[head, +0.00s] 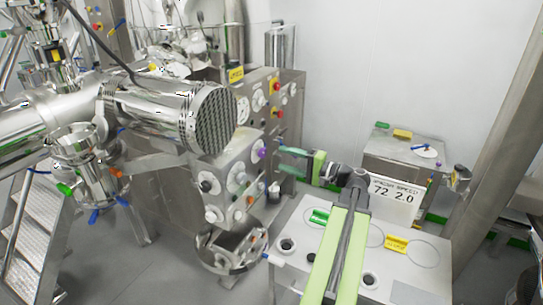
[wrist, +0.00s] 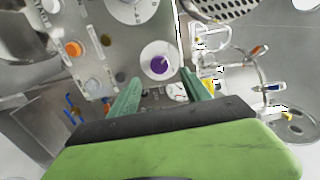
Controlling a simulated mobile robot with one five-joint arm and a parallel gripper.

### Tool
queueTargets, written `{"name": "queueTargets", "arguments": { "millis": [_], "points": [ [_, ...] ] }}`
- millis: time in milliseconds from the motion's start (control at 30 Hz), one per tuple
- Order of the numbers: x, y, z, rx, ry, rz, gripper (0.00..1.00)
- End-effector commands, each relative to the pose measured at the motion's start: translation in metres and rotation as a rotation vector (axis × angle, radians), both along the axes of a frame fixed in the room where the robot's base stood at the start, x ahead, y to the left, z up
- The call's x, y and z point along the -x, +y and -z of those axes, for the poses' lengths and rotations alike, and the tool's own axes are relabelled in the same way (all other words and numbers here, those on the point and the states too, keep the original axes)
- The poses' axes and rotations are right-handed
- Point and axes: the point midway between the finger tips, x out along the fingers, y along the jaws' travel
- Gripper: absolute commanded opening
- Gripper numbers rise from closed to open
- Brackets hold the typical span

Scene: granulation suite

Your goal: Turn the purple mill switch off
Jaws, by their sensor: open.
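The purple mill switch (head: 262,154) is a small purple knob on the side of the steel control panel in the head view. In the wrist view the purple switch (wrist: 159,66) sits on a round pale disc, just ahead of and between my fingertips. My gripper (head: 281,158) has green fingers and reaches left toward the panel, close to the switch. The wrist view shows the two fingers (wrist: 160,92) apart with nothing between them. Whether a fingertip touches the disc cannot be told.
The steel panel (head: 222,162) carries several other knobs and dials, including an orange knob (wrist: 73,48). A large steel motor with a perforated end (head: 212,118) juts out above it. A white-topped bench (head: 420,278) with a display sign (head: 394,196) stands under my arm.

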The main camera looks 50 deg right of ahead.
Motion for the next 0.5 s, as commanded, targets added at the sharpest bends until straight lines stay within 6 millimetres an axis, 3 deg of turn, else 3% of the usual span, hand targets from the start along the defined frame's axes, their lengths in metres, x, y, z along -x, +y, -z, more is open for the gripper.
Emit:
{"name": "queueTargets", "arguments": {
  "millis": [200,333,500],
  "points": [
    [0.059,-0.015,0.000,0.000,0.000,0.003,0.56],
    [0.081,-0.020,0.000,0.000,0.000,0.001,0.56],
    [0.093,-0.023,0.000,0.000,0.000,-0.001,0.56]
  ]
}}
